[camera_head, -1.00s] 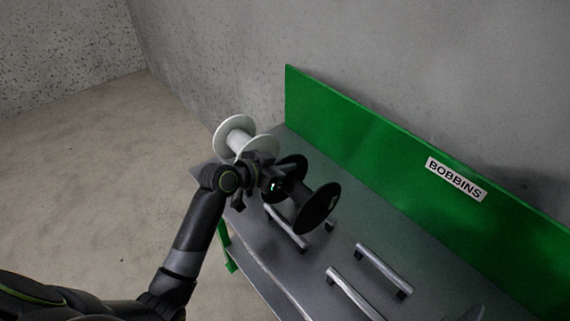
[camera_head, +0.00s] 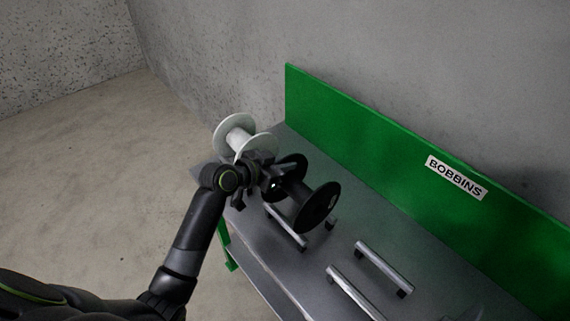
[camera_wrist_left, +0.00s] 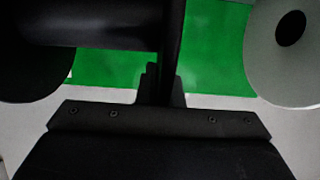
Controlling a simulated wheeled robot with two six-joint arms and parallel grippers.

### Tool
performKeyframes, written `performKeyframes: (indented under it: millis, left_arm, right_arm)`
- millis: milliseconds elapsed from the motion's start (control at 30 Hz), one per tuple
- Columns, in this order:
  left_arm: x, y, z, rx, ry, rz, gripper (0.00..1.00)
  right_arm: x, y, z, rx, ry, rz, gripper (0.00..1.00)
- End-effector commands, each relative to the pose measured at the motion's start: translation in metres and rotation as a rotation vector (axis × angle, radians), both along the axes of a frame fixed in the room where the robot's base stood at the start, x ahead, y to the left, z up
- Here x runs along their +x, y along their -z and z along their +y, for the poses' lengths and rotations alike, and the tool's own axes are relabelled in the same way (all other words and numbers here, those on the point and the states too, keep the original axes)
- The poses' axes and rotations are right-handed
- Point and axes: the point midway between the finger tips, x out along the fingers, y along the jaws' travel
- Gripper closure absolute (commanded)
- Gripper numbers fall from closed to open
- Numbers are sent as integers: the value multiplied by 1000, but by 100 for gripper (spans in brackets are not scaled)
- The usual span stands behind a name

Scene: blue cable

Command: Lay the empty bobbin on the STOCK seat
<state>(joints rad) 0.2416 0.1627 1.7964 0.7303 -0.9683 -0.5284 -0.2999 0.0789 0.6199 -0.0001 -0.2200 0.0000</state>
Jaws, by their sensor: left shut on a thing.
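A black bobbin (camera_head: 316,208) with two round flanges and a bare dark core is in my left gripper (camera_head: 276,182). The gripper is shut on the flange nearest to it, and the bobbin is tilted over a pair of metal rails (camera_head: 287,229). In the left wrist view, the bobbin (camera_wrist_left: 90,25) is at the upper left, its gripped flange edge-on between the fingers (camera_wrist_left: 162,85). It hides part of the rails, so I cannot tell its gap above them. No STOCK label is readable. My right gripper is out of view.
A white bobbin (camera_head: 238,136) with a bare core is at the bench's far left end, just behind my gripper. A second rail pair (camera_head: 383,268) is empty at the right. A green back panel (camera_head: 390,145) labelled BOBBINS (camera_head: 456,178) borders the grey bench (camera_head: 338,252).

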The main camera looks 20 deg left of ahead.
Motion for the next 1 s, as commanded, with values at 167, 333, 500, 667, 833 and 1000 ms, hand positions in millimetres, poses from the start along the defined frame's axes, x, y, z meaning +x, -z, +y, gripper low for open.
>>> performKeyframes:
  millis: [167,333,500,667,833,1000]
  left_arm:
    - [0,2,0,-2,0,-2,100]
    - [0,5,0,-2,0,-2,100]
    - [0,7,0,-2,0,-2,100]
    - [0,10,0,-2,0,-2,100]
    - [0,11,-1,-2,0,-3,100]
    - [0,11,0,-2,0,-2,92]
  right_arm:
    - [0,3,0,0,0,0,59]
    - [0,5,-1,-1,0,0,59]
    - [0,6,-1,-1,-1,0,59]
    - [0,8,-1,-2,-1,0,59]
    - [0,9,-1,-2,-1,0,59]
    - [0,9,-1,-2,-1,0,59]
